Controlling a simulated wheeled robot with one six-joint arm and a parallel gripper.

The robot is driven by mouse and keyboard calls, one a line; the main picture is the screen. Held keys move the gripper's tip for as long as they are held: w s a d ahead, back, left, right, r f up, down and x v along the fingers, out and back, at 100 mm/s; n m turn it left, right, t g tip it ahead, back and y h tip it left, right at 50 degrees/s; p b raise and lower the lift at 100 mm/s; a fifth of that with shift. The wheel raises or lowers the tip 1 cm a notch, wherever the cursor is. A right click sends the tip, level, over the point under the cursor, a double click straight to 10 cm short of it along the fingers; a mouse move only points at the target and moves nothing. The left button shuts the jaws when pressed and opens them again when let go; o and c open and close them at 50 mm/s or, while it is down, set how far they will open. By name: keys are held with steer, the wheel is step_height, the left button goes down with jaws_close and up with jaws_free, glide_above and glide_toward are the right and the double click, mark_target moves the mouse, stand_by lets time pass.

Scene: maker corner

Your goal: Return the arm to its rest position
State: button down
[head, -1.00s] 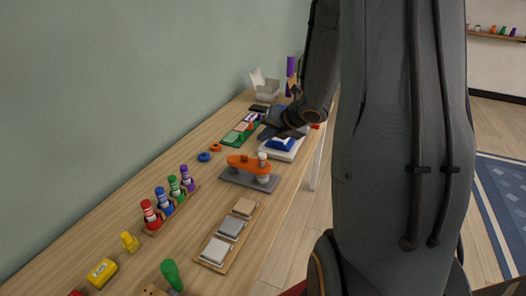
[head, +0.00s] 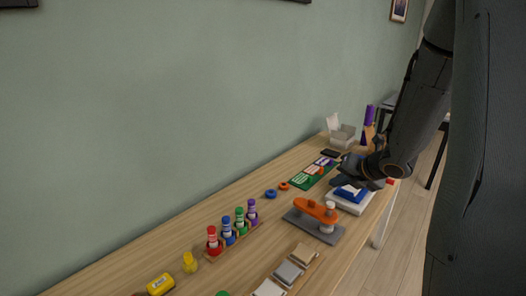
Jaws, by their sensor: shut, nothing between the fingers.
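My arm (head: 418,105) shows dark grey at the right of the head view and reaches over the far part of the wooden table. My gripper (head: 340,182) is small and dark at this distance. It is shut and empty, at or just above a blue block on a white base (head: 345,204). I cannot tell whether it touches the block. My arm hides part of the table's far end.
An orange-armed device on a grey plate (head: 318,212) stands nearer. A rack holds several coloured bottles (head: 228,233). Blue and orange rings (head: 270,194), a green board (head: 308,179), a grey box (head: 343,135) and a purple item (head: 369,115) line the table. A wall runs along its left.

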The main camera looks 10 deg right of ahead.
steer(key=s+a+m+g+h, duration=0.1)
steer(key=s+a+m+g, duration=0.2)
steer(key=s+a+m, duration=0.5)
steer(key=s+a+m+g+h, duration=0.1)
steer(key=s+a+m+g, duration=0.3)
steer(key=m, duration=1.7)
steer(key=s+a, duration=0.5)
steer(key=s, duration=0.4)
steer(key=shift+s+a+r+m+g, duration=0.15)
steer(key=shift+s+a+m+g, duration=0.1)
steer(key=shift+m+g, duration=0.05)
